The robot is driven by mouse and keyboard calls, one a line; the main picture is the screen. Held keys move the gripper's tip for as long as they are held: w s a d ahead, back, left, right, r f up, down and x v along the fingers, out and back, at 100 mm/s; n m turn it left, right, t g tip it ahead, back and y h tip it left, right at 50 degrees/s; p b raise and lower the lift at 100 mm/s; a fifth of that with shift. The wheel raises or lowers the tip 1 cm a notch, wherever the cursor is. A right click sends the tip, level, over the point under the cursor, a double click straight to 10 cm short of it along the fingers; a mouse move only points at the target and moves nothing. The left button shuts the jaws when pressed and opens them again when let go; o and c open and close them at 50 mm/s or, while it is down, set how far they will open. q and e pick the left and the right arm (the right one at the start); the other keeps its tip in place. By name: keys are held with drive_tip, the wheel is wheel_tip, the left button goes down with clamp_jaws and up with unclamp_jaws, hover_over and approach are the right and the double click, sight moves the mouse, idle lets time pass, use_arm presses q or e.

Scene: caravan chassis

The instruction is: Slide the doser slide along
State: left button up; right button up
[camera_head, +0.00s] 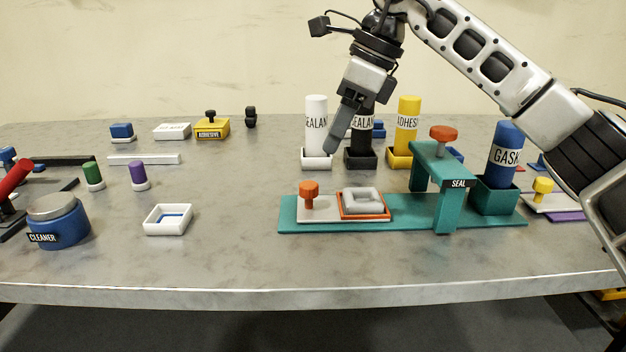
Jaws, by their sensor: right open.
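The doser is a teal base (405,215) with a teal bridge labelled SEAL (437,172) and an orange knob (443,133) on top. The light slide plate (322,213) lies on the left part of the base, left of the bridge. It carries an orange knob (309,192) at its left end and an orange-framed nest with a grey C-shaped part (362,201). My right gripper (336,142) is open above and behind the slide, in front of the sealant cartridges, touching nothing that I can make out. My left gripper is not in view.
White (316,120), black and yellow (407,118) cartridges stand in holders behind the doser. A blue gasket cartridge (504,150) stands in a teal holder on its right. A white tray (168,219) and a blue cleaner pot (60,222) are to the left. The table front is clear.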

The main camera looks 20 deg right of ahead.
sight(310, 184)
drive_tip(key=b+x, duration=0.1)
drive_tip(key=x, duration=0.8)
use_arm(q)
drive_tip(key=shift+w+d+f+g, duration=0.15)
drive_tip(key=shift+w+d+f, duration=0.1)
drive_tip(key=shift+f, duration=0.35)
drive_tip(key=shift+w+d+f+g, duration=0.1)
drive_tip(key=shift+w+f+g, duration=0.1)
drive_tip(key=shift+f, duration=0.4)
use_arm(e)
drive_tip(key=shift+w+f, duration=0.1)
drive_tip(key=shift+f, duration=0.05)
